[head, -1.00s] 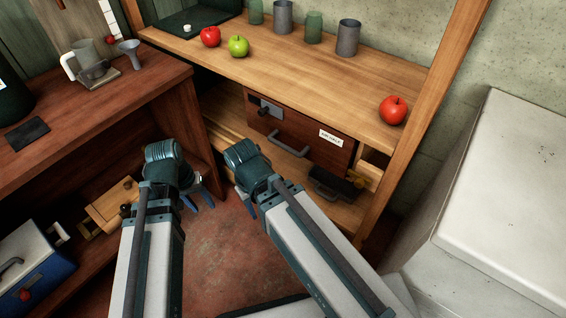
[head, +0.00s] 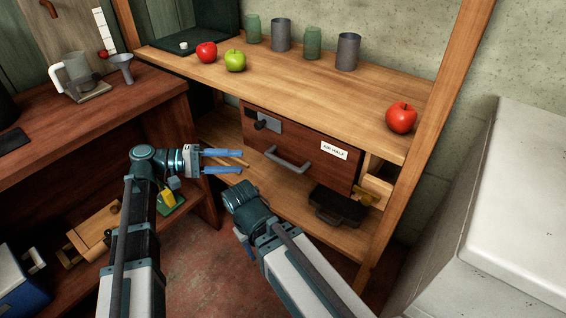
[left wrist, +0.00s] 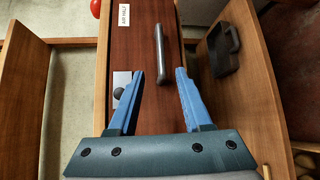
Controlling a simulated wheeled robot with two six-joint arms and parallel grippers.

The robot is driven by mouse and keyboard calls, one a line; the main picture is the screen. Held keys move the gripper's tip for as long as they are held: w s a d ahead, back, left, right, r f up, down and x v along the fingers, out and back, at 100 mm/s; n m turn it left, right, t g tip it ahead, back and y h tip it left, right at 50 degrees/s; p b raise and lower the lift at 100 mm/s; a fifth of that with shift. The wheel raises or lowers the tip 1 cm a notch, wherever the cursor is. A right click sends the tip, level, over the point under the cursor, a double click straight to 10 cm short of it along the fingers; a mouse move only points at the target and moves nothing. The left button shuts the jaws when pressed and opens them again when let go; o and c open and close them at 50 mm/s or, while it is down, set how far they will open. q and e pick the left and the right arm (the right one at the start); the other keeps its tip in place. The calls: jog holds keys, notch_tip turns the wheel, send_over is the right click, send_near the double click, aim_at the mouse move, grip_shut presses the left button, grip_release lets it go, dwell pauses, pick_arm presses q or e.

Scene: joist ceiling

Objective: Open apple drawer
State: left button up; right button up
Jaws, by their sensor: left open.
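A red-brown drawer (head: 325,172) sits under the wooden shelf top, with a grey bar handle (head: 288,161), a white label and a small metal plate with a dark knob (head: 262,123). It looks closed. My left gripper (head: 243,161) is open and empty, left of the handle and pointing at the drawer front.
Red apples (head: 401,117) and a green apple (head: 235,60) stand on the shelf top (head: 300,92), with several cups behind. A dark case (head: 338,206) lies on the lower shelf. A wooden post (head: 425,140) and a white block (head: 520,190) stand at right.

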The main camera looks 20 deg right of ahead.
aim_at(283, 163)
pick_arm(q)
jog(key=d, duration=0.4)
jog(key=s+d+f+b, duration=0.1)
jog(key=d, duration=0.4)
jog(key=s+d+f+b, duration=0.1)
jog(key=d, duration=0.3)
jog(key=shift+d, duration=0.3)
jog(key=shift+c, duration=0.2)
grip_shut()
dwell(0.8)
